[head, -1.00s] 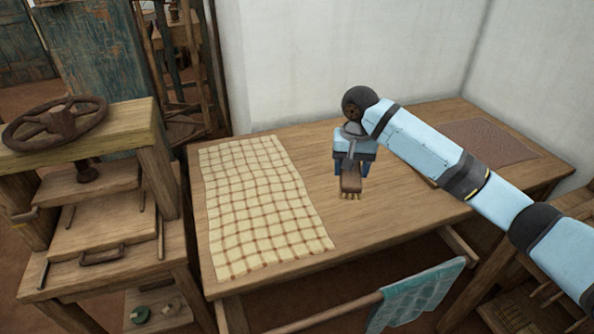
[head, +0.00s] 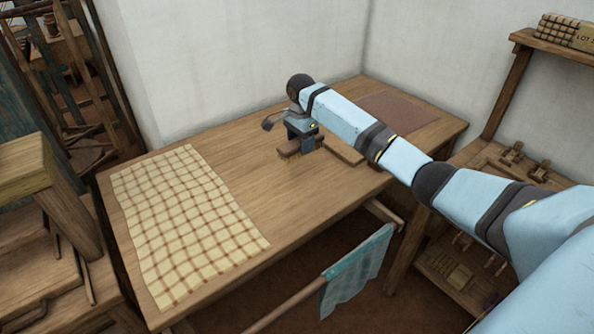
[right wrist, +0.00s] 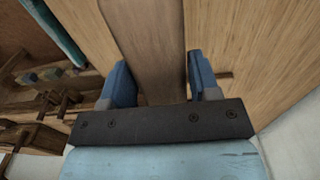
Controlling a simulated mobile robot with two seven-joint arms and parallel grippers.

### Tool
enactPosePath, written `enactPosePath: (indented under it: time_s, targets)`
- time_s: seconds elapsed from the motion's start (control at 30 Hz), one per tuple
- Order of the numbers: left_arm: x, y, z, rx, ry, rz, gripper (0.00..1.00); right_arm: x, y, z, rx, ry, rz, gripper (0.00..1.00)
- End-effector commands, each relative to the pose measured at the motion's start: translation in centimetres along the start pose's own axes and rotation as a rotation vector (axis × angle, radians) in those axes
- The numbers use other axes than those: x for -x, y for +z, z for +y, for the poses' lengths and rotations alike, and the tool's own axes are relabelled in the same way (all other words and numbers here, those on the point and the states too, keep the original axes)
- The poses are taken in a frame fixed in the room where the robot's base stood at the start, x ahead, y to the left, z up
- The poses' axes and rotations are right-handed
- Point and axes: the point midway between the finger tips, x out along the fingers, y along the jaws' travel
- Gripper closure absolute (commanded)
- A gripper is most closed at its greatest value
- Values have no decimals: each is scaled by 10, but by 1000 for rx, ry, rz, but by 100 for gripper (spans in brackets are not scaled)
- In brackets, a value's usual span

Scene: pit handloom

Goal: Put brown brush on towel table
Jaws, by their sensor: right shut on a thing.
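The brown brush (head: 291,150) has a flat wooden body and pale bristles pointing down. My right gripper (head: 303,143) is shut on it, low over the wooden table (head: 235,150). I cannot tell whether the bristles touch the tabletop. In the right wrist view the brush's brown wood (right wrist: 150,60) lies between the two blue fingers of the right gripper (right wrist: 158,78). A teal towel (head: 357,272) hangs on a rail at the table's front. My left gripper is in neither view.
A cream checked cloth (head: 188,225) covers the table's left part. A reddish-brown mat (head: 398,114) lies at its far right. A thin wooden piece (head: 342,151) lies near my arm. A wooden press (head: 40,210) stands at left, shelving (head: 455,275) at right. Bare tabletop lies between cloth and brush.

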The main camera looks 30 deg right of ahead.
Motion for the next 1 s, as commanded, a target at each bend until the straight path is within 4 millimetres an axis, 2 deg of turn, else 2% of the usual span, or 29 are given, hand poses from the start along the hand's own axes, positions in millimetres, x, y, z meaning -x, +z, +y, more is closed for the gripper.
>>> enactPosePath:
  time_s: [0.03,0.2,0.47,0.7,1.0]
  targets:
    - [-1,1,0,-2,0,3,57,-16,0,0,0,3,1,70]
    - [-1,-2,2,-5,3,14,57,-51,0,0,0,1,1,70]
    - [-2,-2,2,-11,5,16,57,-71,0,0,2,0,1,70]
    - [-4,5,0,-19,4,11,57,-105,0,0,3,-1,0,70]
    - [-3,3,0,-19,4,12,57,-107,0,0,2,-1,0,70]
